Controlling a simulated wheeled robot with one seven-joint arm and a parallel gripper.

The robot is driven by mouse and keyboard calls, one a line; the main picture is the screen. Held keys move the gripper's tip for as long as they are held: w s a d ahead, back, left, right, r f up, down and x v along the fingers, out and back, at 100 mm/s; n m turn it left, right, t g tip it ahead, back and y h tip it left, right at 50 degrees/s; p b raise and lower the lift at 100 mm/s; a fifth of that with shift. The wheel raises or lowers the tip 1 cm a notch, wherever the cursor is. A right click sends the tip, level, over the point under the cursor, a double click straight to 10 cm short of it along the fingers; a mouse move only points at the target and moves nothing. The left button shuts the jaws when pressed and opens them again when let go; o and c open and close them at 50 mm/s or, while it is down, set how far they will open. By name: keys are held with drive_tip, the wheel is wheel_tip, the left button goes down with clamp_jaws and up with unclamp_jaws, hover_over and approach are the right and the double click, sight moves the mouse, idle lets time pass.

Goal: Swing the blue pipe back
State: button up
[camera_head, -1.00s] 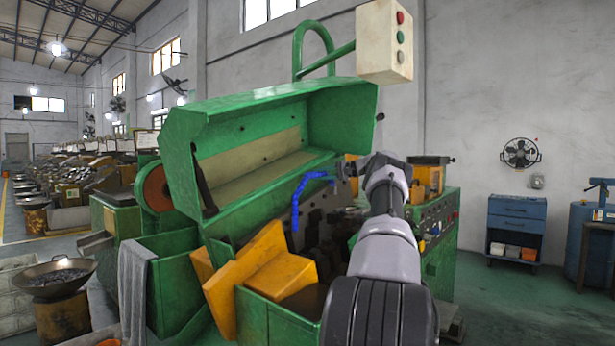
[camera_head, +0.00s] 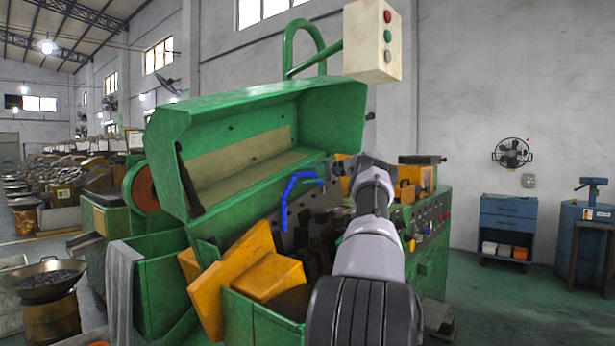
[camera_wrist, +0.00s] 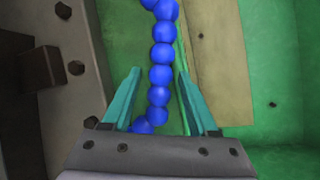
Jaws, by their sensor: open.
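The blue pipe (camera_head: 286,196) is a bent, segmented hose inside the opened green machine. In the head view it rises and then bends right toward my gripper (camera_head: 334,171). In the wrist view the beaded blue pipe (camera_wrist: 160,73) runs from the top down between the two teal fingers of my gripper (camera_wrist: 160,78). The fingers stand apart on either side of it, with space visible to the left finger and a smaller gap to the right one. Its lower end passes behind the gripper's body and is hidden.
The green hood (camera_head: 255,110) stands open above the pipe. A grey machine block with bolts (camera_wrist: 60,75) lies left of the fingers in the wrist view. Orange chutes (camera_head: 235,270) stand in front, and a white button box (camera_head: 370,42) hangs above.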

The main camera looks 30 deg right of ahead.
drive_tip(key=v, duration=1)
drive_tip(key=shift+s+d, duration=0.25)
drive_tip(key=shift+d, duration=0.05)
drive_tip(key=shift+r, duration=0.1)
drive_tip(key=shift+s, duration=0.1)
